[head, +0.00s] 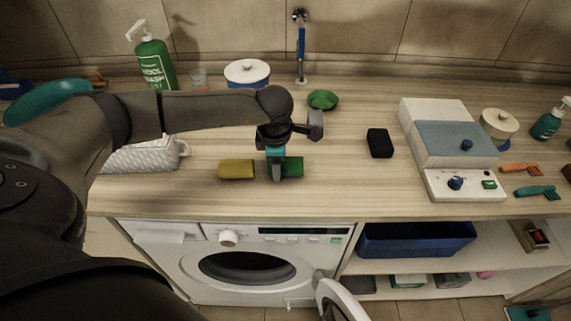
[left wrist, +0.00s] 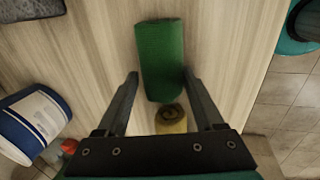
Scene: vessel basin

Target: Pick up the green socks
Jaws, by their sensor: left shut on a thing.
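The green socks (head: 293,166), a rolled bundle, are on the wooden counter near its front edge. They also show in the left wrist view (left wrist: 161,50), between the two fingers. My left gripper (head: 277,170) reaches down over them and is shut on them, hiding part of the bundle in the head view. I cannot tell whether they are lifted clear of the counter. A rolled yellow bundle (head: 236,169) lies just left of the green one; its coiled end shows in the left wrist view (left wrist: 171,119). My right gripper is in neither view.
A black block (head: 380,143) and a white-and-blue box (head: 455,141) stand to the right. A green dish-like item (head: 322,99) and a blue-banded pot (head: 247,73) are behind. Below are a washing machine (head: 248,266), its door open, and a blue bin (head: 415,241).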

